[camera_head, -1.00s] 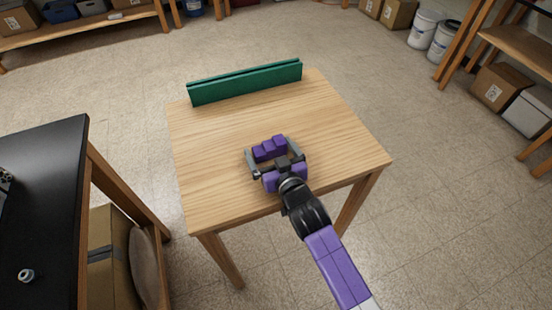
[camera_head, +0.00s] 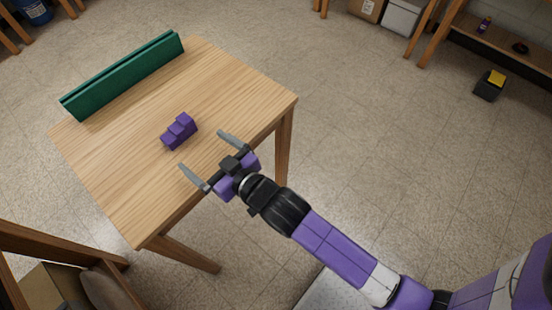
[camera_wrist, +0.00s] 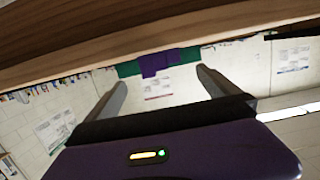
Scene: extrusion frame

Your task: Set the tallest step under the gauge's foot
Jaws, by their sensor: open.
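A purple stepped block (camera_head: 179,132) stands on the wooden table, its steps rising toward the upper right in the head view. My gripper (camera_head: 201,150) is open and empty, its grey fingers spread and pointing toward the block, with a clear gap between them and it. It is near the table's front edge. In the wrist view the block (camera_wrist: 157,64) shows between the fingertips, with the green bar behind it. No gauge or gauge foot can be made out in these frames.
The wooden table (camera_head: 215,85) is otherwise bare around the block. A long green bar (camera_head: 125,77) stands along its far edge. Shelving with a cardboard box (camera_head: 367,8) is at the back. A small black and yellow object (camera_head: 490,85) lies on the floor at right.

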